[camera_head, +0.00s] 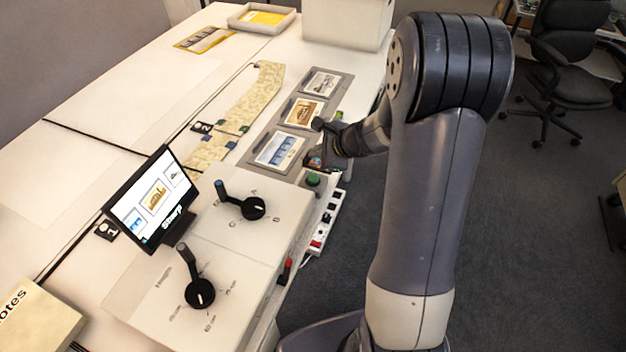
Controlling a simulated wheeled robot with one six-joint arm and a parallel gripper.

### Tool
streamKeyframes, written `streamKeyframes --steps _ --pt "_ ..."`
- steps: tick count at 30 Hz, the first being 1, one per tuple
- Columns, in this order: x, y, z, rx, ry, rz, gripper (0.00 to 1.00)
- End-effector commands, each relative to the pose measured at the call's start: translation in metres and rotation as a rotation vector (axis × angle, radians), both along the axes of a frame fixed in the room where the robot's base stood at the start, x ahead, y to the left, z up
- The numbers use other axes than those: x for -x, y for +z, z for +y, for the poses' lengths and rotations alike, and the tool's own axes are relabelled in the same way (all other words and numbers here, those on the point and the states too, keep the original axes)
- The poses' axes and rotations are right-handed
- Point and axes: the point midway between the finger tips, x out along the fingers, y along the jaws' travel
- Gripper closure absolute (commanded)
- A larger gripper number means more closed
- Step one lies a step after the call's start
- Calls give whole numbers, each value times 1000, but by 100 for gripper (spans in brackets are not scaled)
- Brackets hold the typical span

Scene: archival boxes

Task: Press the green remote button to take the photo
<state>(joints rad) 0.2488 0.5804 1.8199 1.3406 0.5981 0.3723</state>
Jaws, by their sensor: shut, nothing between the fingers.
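The green remote button (313,180) sits on a small dark base near the table's right edge, right of the lever panel. My gripper (314,162) is just behind it in the picture, close to the picture tray; I cannot tell its exact height over the table. Its fingers are shut and hold nothing. A gap shows between gripper and button. The screen (152,200) stands at the left and shows small pictures and the word "Sharp". The framed pictures (279,150) lie in a grey tray behind the gripper.
Two black levers, one at the back (253,208) and one at the front (200,293), stand on the white panel (240,262). A power strip (327,222) runs along the table edge. A notes box (38,318) lies front left. A white box (346,22) stands at the back.

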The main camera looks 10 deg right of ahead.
Motion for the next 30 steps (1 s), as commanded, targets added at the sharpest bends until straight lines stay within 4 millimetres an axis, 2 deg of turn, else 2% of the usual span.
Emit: streamKeyframes --steps 1,6,12,30 --pt "0 -14 0 0 1 1 100" --pt "0 -40 0 -1 0 2 100" --pt "0 -60 0 0 0 0 100" --pt "0 -64 0 0 1 1 100"
